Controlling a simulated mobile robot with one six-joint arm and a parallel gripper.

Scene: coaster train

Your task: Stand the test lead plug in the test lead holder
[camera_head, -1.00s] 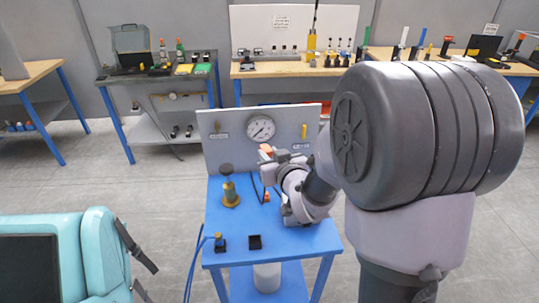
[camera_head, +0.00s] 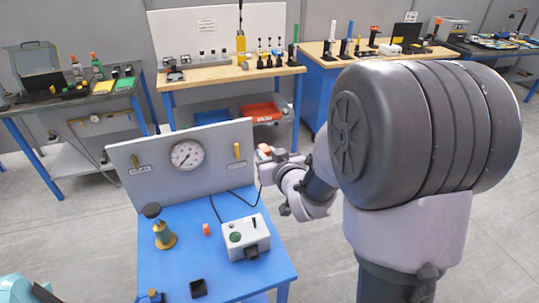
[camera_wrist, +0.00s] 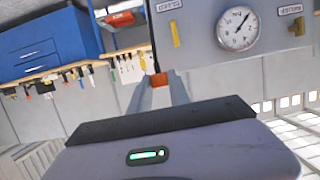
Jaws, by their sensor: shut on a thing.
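My gripper (camera_head: 270,155) is beside the right end of the grey gauge panel, above and beyond the blue table. In the wrist view its two fingers (camera_wrist: 160,84) are closed on a small orange-red piece (camera_wrist: 160,79), which I take to be the test lead plug. Orange also shows at the gripper in the head view. A black lead (camera_head: 258,192) runs from the table up towards the gripper. A small black square block (camera_head: 198,288) at the table's front looks like the test lead holder, with nothing standing in it.
On the blue table (camera_head: 255,284) stand a light grey box (camera_head: 246,238) with a green button, a brass fitting with a black knob (camera_head: 162,230) and a small red-orange piece (camera_head: 206,229). The gauge panel (camera_head: 135,160) closes the table's back. Workbenches stand behind.

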